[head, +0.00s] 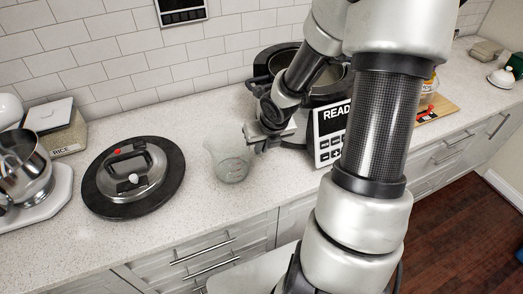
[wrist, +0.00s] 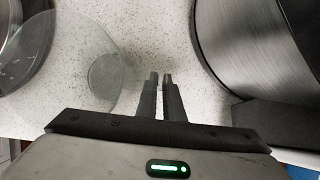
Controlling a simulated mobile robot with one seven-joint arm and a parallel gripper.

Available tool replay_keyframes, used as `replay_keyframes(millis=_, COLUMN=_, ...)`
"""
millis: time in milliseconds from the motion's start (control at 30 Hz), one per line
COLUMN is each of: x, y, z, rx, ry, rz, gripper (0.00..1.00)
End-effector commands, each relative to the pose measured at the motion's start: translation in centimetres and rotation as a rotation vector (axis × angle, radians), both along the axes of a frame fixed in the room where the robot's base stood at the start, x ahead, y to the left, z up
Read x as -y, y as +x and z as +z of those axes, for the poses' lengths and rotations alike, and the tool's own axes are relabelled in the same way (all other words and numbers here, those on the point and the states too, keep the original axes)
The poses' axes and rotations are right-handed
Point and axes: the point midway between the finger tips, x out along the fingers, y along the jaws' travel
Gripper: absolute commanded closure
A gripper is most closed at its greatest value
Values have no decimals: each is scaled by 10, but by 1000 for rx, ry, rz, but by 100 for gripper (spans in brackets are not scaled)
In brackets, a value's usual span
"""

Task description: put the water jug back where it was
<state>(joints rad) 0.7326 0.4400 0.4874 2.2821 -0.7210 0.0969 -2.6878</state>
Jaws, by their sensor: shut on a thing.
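The water jug (head: 231,168) is clear and upright at the middle of the counter, between the round lid and the cooker. I cannot tell whether its base touches the counter. My gripper (head: 256,140) is at the jug's upper right side, shut on it at the handle side; the handle itself is hard to make out. In the wrist view the jug (wrist: 72,62) spreads out to the left of my gripper (wrist: 161,78), whose fingers are close together.
The cooker (head: 331,139) with its READY panel stands close to the right of my gripper, its pot open. The round lid (head: 108,190) lies to the left of the jug. A metal mixer bowl (head: 22,160) and a RICE box (head: 62,139) are at far left. Counter in front of the jug is clear.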

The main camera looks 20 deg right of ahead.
Motion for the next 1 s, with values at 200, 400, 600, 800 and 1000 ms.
replay_keyframes(millis=200, x=0, y=0, z=0, rx=-1, ry=0, rz=0, gripper=100)
replay_keyframes(millis=400, x=0, y=-1, z=0, rx=-1, ry=-1, rz=0, gripper=74)
replay_keyframes(millis=600, x=0, y=0, z=0, rx=-1, ry=-1, rz=0, gripper=74)
replay_keyframes(millis=800, x=1, y=-5, z=16, rx=0, ry=-1, rz=-4, gripper=74)
replay_keyframes(millis=1000, x=3, y=-21, z=60, rx=1, ry=-1, rz=-6, gripper=74)
